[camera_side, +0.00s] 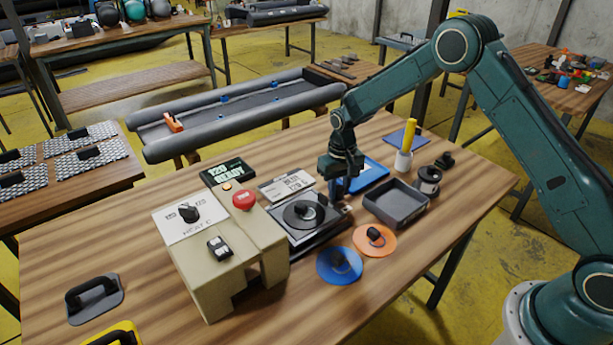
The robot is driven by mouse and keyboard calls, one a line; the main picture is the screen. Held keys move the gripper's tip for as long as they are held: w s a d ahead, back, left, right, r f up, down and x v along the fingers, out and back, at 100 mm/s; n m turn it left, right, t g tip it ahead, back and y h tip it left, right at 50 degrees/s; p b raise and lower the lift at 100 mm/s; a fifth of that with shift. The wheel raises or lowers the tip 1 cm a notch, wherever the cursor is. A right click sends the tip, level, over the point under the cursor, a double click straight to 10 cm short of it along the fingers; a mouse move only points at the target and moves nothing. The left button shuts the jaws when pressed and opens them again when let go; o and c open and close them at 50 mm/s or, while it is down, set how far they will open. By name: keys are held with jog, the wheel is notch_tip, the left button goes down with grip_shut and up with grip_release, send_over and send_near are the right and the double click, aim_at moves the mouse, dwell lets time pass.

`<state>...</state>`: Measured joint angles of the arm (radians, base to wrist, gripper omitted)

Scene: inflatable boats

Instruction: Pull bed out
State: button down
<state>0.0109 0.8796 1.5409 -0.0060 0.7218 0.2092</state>
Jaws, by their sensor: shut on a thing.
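The bed (308,240) is a dark flat slide that sticks out from the right side of the beige press machine (187,258). A dark round disc with a black knob (301,210) lies on it. My gripper (341,192) points down at the bed's far right end and is shut on what appears to be the bed's handle there. The fingertips and the grip itself are partly hidden and small. The machine has a red button (242,200) and a black dial (188,212) on top.
A blue disc (339,265) and an orange disc (375,240) lie in front of the bed's right side. A grey tray (397,204), a dark canister (428,180) and a white cup with a yellow stick (404,160) stand to the right. A display (228,172) stands behind the machine.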

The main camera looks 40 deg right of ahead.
jog(key=shift+d, duration=0.4)
jog(key=c, duration=1.4)
grip_release()
jog(key=shift+a, duration=0.1)
jog(key=shift+r, duration=0.1)
jog(key=shift+r, duration=0.5)
notch_tip(320, 180, up, 13)
jog(key=shift+f, duration=0.15)
